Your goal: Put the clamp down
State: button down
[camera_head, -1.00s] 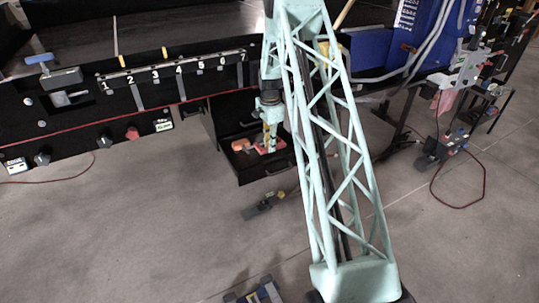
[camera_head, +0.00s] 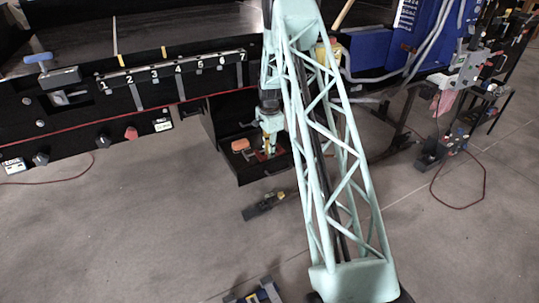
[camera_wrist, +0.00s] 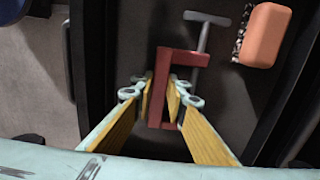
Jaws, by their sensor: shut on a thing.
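The red clamp (camera_wrist: 163,65) has a grey screw with a T-handle and lies between my fingers in the wrist view. In the head view only a bit of the red clamp (camera_head: 262,156) shows beneath my gripper (camera_head: 267,148). My gripper (camera_wrist: 158,98) has yellow-padded fingers and is shut on the clamp's frame. The clamp is inside the outline of the open black drawer (camera_head: 250,178). I cannot tell whether it touches the drawer floor.
An orange block with a speckled side, like a brush (camera_wrist: 266,35), lies in the drawer, right of the clamp; it also shows in the head view (camera_head: 240,145). The drawer walls (camera_wrist: 90,60) are close by. A dark tool (camera_head: 264,206) lies on the floor before the drawer.

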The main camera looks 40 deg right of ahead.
jog(key=shift+f, duration=0.1)
dwell(0.3)
jog(key=c, duration=2.6)
grip_release()
jog(key=shift+o, duration=0.2)
notch_tip(320, 180, up, 12)
jog(key=p, duration=0.2)
